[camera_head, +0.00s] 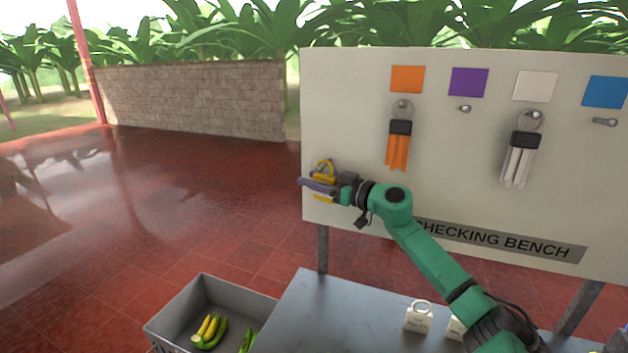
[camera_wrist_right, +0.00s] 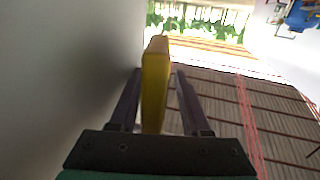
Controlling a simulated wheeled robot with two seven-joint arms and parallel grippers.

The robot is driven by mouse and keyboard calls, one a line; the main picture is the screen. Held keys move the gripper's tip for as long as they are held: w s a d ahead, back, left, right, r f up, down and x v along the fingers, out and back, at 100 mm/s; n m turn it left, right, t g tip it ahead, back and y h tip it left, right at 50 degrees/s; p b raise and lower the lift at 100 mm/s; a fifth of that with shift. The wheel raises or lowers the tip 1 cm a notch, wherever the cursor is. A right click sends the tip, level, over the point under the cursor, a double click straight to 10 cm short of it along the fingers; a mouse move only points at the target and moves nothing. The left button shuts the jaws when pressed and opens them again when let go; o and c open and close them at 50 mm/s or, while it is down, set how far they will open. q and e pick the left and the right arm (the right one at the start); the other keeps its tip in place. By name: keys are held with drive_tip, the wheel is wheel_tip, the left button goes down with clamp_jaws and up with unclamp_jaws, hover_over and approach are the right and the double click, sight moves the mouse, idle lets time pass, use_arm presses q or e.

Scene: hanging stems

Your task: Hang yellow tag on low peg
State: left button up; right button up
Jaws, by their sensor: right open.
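The yellow tag (camera_head: 323,168) is at the lower left of the pale board (camera_head: 350,110), its ring end upward. In the right wrist view the yellow tag (camera_wrist_right: 155,85) shows edge-on between the fingers, close to the board face. My right gripper (camera_head: 318,187) is open around it, with a gap visible beside the right finger. The gripper covers part of the tag. The low peg cannot be made out, so I cannot tell whether the ring is on it. My left gripper is not in view.
An orange strip bundle (camera_head: 398,150) and a white one (camera_head: 517,160) hang on the board. Bare pegs show under the purple square (camera_head: 468,82) and blue square (camera_head: 604,92). Below are a grey bench (camera_head: 330,320) with white lock-shaped tags (camera_head: 418,317) and a crate (camera_head: 175,312) holding bananas.

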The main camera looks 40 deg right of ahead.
drive_tip(key=shift+d, duration=0.15)
drive_tip(key=shift+s, duration=0.2)
drive_tip(key=b+v, duration=0.2)
drive_tip(key=v, duration=1.2)
